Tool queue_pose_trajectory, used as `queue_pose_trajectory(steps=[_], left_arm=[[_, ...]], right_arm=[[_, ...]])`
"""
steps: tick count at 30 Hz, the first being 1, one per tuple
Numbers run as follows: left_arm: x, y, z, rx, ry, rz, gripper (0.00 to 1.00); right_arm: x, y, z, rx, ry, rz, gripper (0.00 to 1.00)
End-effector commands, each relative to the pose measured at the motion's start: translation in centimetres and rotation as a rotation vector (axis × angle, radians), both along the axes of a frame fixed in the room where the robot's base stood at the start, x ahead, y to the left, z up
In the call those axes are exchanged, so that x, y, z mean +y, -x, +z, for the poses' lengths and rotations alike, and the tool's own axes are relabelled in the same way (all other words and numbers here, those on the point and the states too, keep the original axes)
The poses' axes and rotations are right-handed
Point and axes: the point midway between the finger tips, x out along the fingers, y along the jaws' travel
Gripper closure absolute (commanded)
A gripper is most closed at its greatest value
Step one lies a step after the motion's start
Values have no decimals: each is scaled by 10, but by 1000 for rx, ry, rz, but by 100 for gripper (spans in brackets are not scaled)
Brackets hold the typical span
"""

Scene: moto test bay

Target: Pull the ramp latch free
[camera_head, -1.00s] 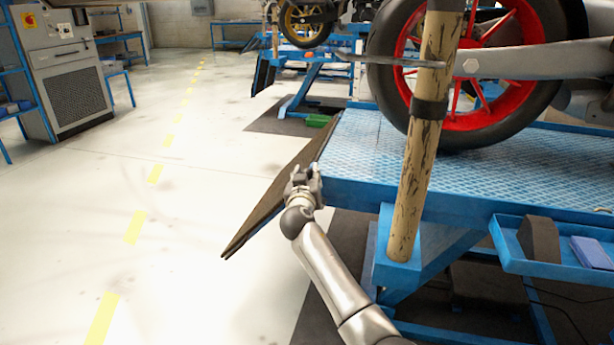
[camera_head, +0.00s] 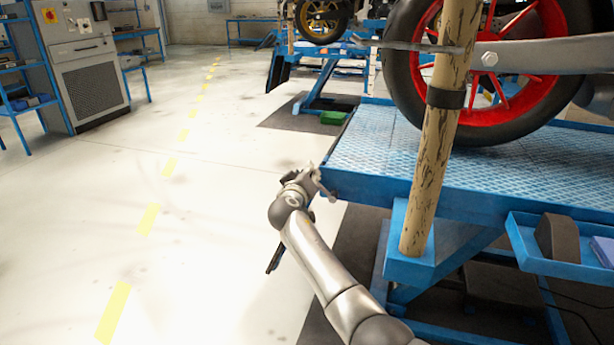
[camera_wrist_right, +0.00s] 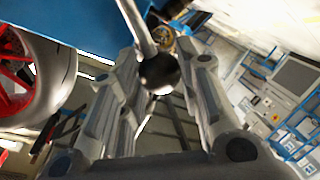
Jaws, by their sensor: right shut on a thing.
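In the wrist view the ramp latch is a grey lever (camera_wrist_right: 137,22) ending in a round black knob (camera_wrist_right: 158,72). My right gripper (camera_wrist_right: 162,85) is shut on the knob, with one finger on each side. In the head view my right gripper (camera_head: 313,180) is at the near left corner of the blue lift table (camera_head: 385,150); the latch is too small to make out there. My left gripper is not in view.
A motorcycle wheel with a red rim (camera_head: 490,75) stands on the lift table. A wooden post (camera_head: 432,165) rises in front of it. A blue side tray (camera_head: 545,255) juts out at right. The floor (camera_head: 200,220) to the left is clear.

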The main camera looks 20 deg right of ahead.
Motion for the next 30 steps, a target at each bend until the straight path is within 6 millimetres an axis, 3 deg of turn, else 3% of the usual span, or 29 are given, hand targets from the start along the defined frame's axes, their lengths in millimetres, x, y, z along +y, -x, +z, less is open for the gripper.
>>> queue_pose_trajectory(steps=[8,9,14,25,30], left_arm=[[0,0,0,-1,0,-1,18],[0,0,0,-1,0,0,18],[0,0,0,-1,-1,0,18],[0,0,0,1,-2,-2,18],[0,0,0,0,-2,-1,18]], right_arm=[[2,0,-1,2,1,3,100],[2,0,-1,2,1,3,67],[1,0,-1,1,0,2,46],[1,1,0,1,0,1,46],[7,11,1,0,-2,3,46]])
